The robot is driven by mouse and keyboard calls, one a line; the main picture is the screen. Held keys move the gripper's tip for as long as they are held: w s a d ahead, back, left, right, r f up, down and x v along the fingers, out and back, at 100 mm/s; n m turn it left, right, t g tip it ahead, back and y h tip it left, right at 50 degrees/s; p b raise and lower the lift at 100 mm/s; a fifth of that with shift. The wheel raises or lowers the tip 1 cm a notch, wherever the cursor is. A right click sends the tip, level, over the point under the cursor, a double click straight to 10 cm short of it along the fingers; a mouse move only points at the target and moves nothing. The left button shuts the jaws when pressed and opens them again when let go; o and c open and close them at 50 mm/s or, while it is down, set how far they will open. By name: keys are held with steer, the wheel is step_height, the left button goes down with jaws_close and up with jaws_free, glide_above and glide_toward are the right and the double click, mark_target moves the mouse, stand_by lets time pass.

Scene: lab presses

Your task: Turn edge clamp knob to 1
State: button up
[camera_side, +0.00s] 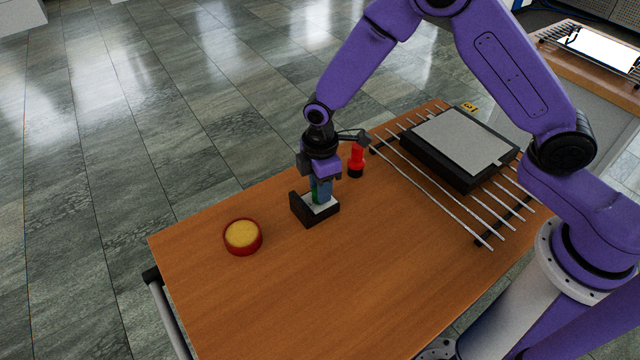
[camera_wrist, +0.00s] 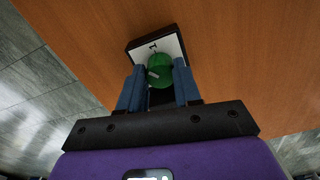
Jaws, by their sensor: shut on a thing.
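The edge clamp is a small black block with a white top plate (camera_side: 307,215), standing on the wooden table. A green knob (camera_side: 316,194) rises from it. My gripper (camera_side: 321,186) points down over the clamp, its blue fingers shut on the knob. In the wrist view the green knob (camera_wrist: 158,66) sits between the two blue fingers, with a pale mark on its top. The white plate (camera_wrist: 172,45) behind it carries a dark mark that looks like a 1. The rest of the plate is hidden by the knob and fingers.
A red round dish with a yellow top (camera_side: 243,237) stands left of the clamp. A red and black piece (camera_side: 356,161) stands close behind it on the right. A rack of metal rods (camera_side: 440,195) bears a dark box with a grey top (camera_side: 460,140). The front table is clear.

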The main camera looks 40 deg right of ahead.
steer(key=m, duration=0.4)
steer(key=shift+s+m, duration=0.1)
steer(key=shift+m, duration=2.1)
steer(key=o, duration=1)
steer(key=shift+o, duration=0.2)
step_height(320, 180, up, 17)
steer(key=shift+r, duration=0.2)
